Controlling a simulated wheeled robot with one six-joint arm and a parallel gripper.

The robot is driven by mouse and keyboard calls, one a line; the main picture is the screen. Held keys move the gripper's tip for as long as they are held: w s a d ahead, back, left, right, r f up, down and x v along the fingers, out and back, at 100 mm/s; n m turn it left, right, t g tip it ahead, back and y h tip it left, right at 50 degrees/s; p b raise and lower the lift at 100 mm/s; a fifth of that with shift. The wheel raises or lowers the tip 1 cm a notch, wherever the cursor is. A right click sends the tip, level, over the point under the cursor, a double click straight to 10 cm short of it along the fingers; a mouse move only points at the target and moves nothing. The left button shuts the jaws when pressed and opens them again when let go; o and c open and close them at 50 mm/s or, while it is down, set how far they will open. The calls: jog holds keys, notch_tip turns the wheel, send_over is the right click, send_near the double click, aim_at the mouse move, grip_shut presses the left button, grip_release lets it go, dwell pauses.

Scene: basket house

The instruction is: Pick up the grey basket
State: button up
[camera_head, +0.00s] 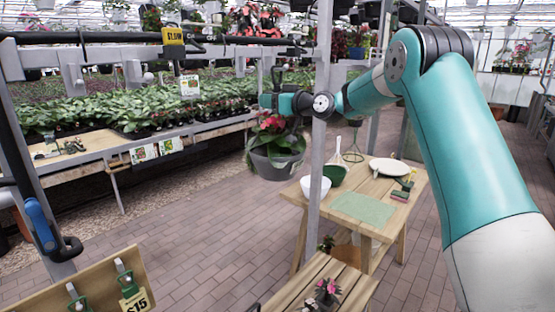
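The grey basket (277,163) is a round pot with green leaves and red flowers, hanging in the air left of the grey post. A dark hanger (277,76) shows above it. My teal arm reaches in from the right, passing the post. My gripper (268,101) is at the arm's far end, just above the flowers and level with the hanger's lower part. The fingers are small and dark here, so I cannot tell whether they are open, shut or touching the hanger.
The grey post (315,160) stands close to the arm and basket. A wooden table (385,225) with bowls, a plate and a green mat (362,209) is at lower right. Plant benches (100,150) fill the left. A wooden board (90,285) is near front left. The brick floor (190,220) is open between.

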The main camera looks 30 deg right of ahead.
grip_shut()
dwell(1.2)
jog(key=shift+r, duration=0.25)
